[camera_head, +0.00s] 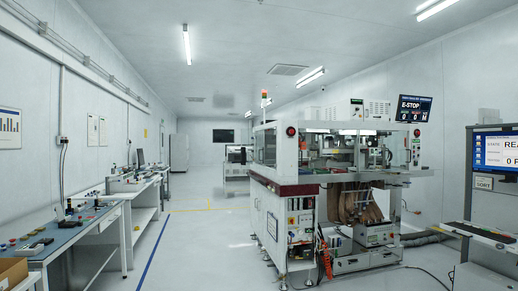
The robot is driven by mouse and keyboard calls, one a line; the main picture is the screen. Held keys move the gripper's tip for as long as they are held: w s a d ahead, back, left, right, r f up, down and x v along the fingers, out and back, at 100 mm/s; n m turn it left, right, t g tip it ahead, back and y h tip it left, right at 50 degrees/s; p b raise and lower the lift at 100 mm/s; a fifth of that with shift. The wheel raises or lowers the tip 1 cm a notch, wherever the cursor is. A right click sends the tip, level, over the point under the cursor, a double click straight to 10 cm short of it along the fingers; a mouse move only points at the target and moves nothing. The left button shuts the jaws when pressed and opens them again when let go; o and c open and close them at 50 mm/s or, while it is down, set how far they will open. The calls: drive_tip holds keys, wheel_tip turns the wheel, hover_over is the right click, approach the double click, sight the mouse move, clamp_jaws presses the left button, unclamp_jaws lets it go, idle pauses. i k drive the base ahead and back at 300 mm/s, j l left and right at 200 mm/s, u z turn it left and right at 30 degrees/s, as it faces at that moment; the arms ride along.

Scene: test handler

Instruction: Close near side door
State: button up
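The test handler (283,185), a large white machine with a dark red band, stands right of centre. Its upper part has clear-looking panels and a white frame. White lower panels (262,212) cover its left side. On the side facing me, the lower bay (301,222) shows electronics, and brown hoses (360,203) hang beside it. I cannot tell for sure which panel is the near side door or how far open it is. My gripper is not in view.
A screen reading E-STOP (413,108) tops the handler. Workbenches (75,245) line the left wall. A computer station (492,240) stands at the right edge. Hoses (425,238) and a cable lie on the floor right of the handler. The aisle (195,250) between benches and handler is clear.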

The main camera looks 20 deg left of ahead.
sight(256, 149)
drive_tip(key=i+j+u, duration=0.4)
drive_tip(key=i, duration=0.25)
drive_tip(key=i+j+u, duration=0.3)
drive_tip(key=i, duration=0.65)
drive_tip(key=i+u, duration=0.3)
drive_tip(key=i, duration=4.5)
drive_tip(key=l, duration=0.15)
